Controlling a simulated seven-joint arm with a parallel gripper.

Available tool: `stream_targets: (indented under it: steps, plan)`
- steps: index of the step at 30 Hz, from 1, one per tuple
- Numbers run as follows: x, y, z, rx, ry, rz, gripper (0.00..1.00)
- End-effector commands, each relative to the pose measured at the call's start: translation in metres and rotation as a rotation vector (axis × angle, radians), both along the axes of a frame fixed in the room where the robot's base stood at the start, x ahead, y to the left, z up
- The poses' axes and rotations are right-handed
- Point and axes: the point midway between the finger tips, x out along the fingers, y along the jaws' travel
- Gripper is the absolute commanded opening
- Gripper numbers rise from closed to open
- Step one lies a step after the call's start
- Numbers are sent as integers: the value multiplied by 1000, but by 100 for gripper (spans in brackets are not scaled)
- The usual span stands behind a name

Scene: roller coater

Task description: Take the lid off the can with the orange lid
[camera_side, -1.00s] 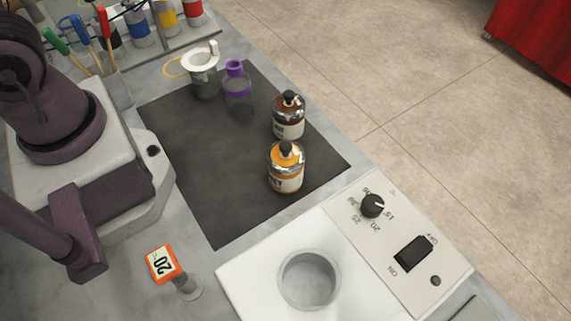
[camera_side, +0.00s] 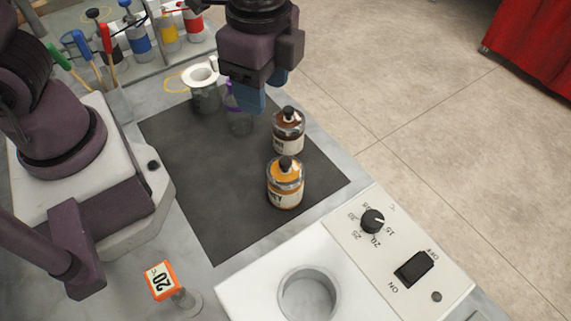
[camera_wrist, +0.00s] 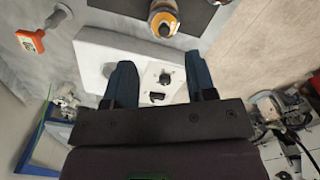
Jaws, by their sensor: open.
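The can with the orange lid (camera_side: 285,188) stands upright on the dark mat (camera_side: 200,180), near its right side. My gripper (camera_side: 258,98) is in the air above the back of the mat, apart from the can. In the wrist view its two blue fingers (camera_wrist: 160,78) are spread and hold nothing.
A white-rimmed jug (camera_side: 203,85) and a purple-necked bottle (camera_side: 239,120), partly hidden by my gripper, stand at the mat's back. A white machine (camera_side: 250,285) with a round well, dial and switch is in front.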

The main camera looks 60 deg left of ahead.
Motion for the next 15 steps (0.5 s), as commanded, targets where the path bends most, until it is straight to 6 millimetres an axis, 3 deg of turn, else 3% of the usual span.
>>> stream_targets:
  steps: [3,6,11,15]
  plan:
    - [10,-21,-17,1,26,-239,51]
    - [18,-26,-13,-11,2,-364,51]
    - [19,-26,-14,-14,-5,-468,51]
    - [19,-26,-33,-13,-1,-482,51]
